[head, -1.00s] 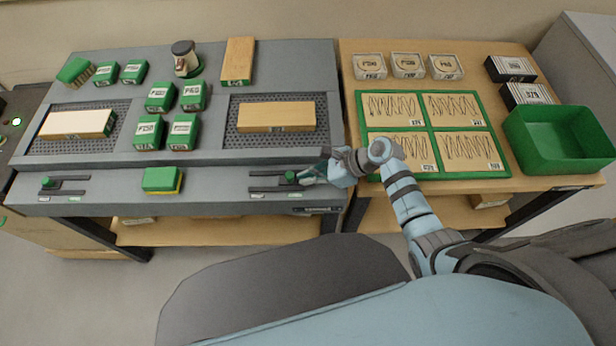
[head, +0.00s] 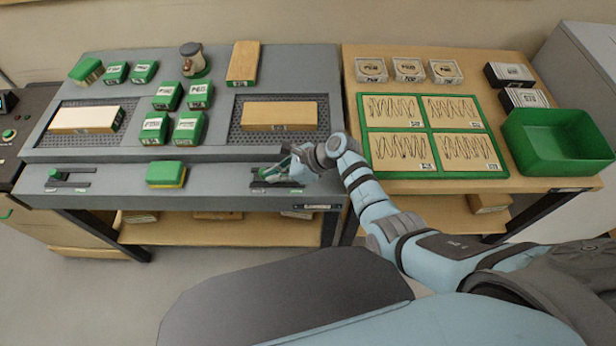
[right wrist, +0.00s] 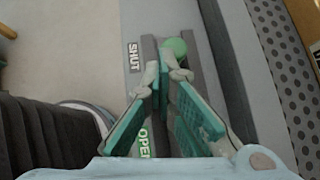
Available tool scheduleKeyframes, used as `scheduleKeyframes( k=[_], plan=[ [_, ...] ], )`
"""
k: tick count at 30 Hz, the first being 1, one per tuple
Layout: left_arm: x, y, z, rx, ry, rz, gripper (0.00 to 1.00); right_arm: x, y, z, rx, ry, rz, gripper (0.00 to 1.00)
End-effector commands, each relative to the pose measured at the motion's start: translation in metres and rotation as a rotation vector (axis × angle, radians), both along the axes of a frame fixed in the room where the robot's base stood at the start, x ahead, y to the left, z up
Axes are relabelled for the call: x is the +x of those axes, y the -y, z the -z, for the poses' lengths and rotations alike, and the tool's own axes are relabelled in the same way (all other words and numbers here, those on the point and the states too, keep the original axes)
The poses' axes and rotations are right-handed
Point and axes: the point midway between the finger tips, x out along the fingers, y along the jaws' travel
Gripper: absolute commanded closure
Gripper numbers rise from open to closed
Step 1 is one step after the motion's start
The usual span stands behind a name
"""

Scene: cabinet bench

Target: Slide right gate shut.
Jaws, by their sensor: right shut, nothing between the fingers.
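The right gate's green knob (right wrist: 175,47) stands in its dark slotted track (head: 289,182) on the front ledge of the grey bench. In the right wrist view the knob is near the far end of the track, beside the SHUT label (right wrist: 133,57). The OPEN label (right wrist: 145,141) is nearer the camera. My right gripper (head: 271,173) is shut and empty, low over the track. In the right wrist view its fingertips (right wrist: 165,76) are just on the OPEN side of the knob; I cannot tell whether they touch it. My left gripper is out of view.
A left gate knob (head: 57,175) sits at the left of the ledge. A green and yellow block (head: 166,174) rests between the two gates. A wooden block (head: 279,114) lies on the right perforated plate behind. A green bin (head: 558,141) stands on the right table.

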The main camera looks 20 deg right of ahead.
Motion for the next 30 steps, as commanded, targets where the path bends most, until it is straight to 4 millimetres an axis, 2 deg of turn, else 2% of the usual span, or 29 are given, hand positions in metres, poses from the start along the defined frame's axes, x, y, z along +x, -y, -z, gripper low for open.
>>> scheduleKeyframes(
  k=[6, 14, 30],
  plan=[
    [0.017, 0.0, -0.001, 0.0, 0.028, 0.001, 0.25, 0.001, 0.003, 0.002, -0.008, 0.001, 0.008, 1.0],
    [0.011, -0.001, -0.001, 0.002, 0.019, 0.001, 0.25, 0.0, 0.006, -0.003, -0.006, 0.005, 0.006, 1.0],
    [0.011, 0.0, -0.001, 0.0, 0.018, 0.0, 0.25, -0.031, 0.077, -0.073, -0.008, 0.004, 0.006, 1.0]
  ],
)
